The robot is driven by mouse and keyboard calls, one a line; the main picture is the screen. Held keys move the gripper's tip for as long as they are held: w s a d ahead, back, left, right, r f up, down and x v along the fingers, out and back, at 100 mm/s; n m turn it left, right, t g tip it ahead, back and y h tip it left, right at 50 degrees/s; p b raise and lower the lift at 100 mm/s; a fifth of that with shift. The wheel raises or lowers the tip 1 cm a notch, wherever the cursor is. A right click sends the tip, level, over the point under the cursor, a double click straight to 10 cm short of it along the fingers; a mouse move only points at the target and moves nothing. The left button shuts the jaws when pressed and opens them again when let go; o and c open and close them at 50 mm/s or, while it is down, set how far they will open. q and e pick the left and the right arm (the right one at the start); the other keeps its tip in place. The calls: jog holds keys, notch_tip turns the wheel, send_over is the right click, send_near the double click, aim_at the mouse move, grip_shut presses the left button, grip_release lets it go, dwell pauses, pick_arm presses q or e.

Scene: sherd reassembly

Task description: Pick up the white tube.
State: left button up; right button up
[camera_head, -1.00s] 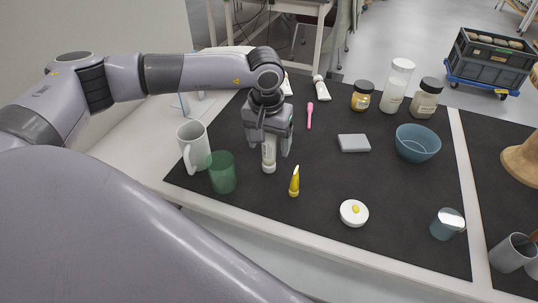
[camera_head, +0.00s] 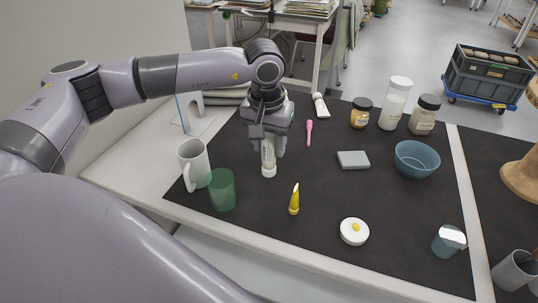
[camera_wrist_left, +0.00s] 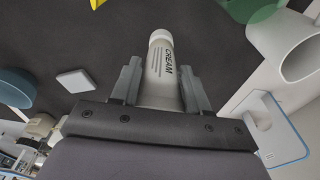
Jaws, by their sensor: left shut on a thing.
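The white tube (camera_head: 268,160) stands upright, cap down, between the fingers of my left gripper (camera_head: 268,147). The gripper comes from above and is shut on it. The tube seems to hang slightly above the dark mat, though the gap is hard to judge. In the left wrist view the tube (camera_wrist_left: 161,70), marked "CREAM", sits between the two grey fingers, and its lower end points away from the gripper. My right gripper is not in view.
A white mug (camera_head: 196,160) and a green cup (camera_head: 222,190) stand left of the gripper. Jars and a blue bowl (camera_head: 417,160) stand beyond.

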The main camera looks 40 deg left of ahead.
pick_arm(q)
notch_tip(320, 180, up, 15)
jog(key=shift+r, duration=0.15)
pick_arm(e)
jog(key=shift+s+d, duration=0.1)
pick_arm(q)
jog(key=shift+d, duration=0.1)
